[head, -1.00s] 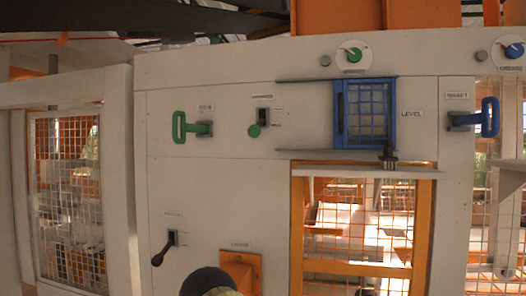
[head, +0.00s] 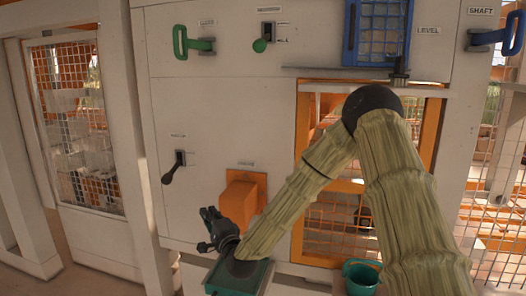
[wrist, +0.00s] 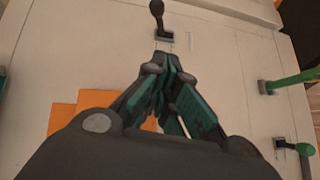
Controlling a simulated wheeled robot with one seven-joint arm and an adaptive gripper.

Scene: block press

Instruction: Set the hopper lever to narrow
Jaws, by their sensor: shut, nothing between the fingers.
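A short lever with a black knob (head: 168,177) sits on the white panel at lower left, tilted down and left from its slot plate. A lever with a green knob (head: 260,45) sits higher up beside another slot. The small labels above both are too blurred to read, so I cannot tell which is the hopper lever. My gripper (head: 208,222) is shut and empty, below and right of the black-knob lever. In the wrist view the closed fingertips (wrist: 168,62) point towards that lever (wrist: 157,14), apart from it. The green-knob lever also shows there (wrist: 304,150).
An orange box (head: 242,197) juts from the panel beside my gripper. A teal tray (head: 250,277) lies below it, and a green bucket (head: 362,277) stands right of that. A green handle (head: 181,42) and a blue sliding frame (head: 376,35) are higher up.

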